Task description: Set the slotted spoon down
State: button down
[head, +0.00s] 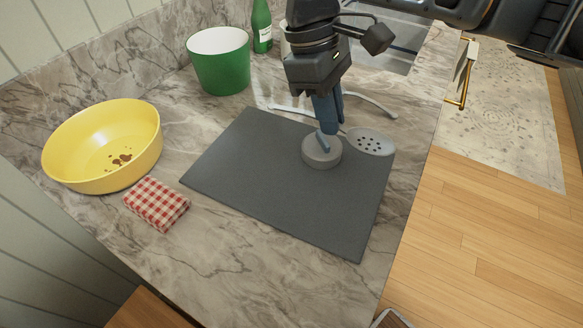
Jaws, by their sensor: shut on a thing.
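The slotted spoon (371,141) has a pale grey oval head with dark holes. Its head is over the right edge of the dark grey mat (270,190), and I cannot tell whether it touches the mat. My gripper (325,136) has blue fingers pointing down over the mat's back right part. It is shut on the spoon's handle, just left of the head; the fingers hide most of that handle.
A round grey disc-like thing (322,155) is on the mat below my fingers. A yellow bowl (88,128), a checked cloth (157,203), a green pot (221,77) and a green bottle (262,30) stand around. The mat's front is clear.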

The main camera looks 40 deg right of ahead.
send_over(303, 197)
jog(key=w, duration=0.1)
notch_tip(303, 197, down, 5)
jog(key=shift+a+r+p, duration=0.1)
jog(key=shift+r+p, duration=0.05)
jog(key=shift+p, duration=0.3)
jog(key=shift+f, duration=2)
jog(key=shift+f, duration=0.2)
jog(key=c, duration=1.2)
grip_release()
jog(key=v, duration=1.2)
jog(key=shift+r, duration=0.25)
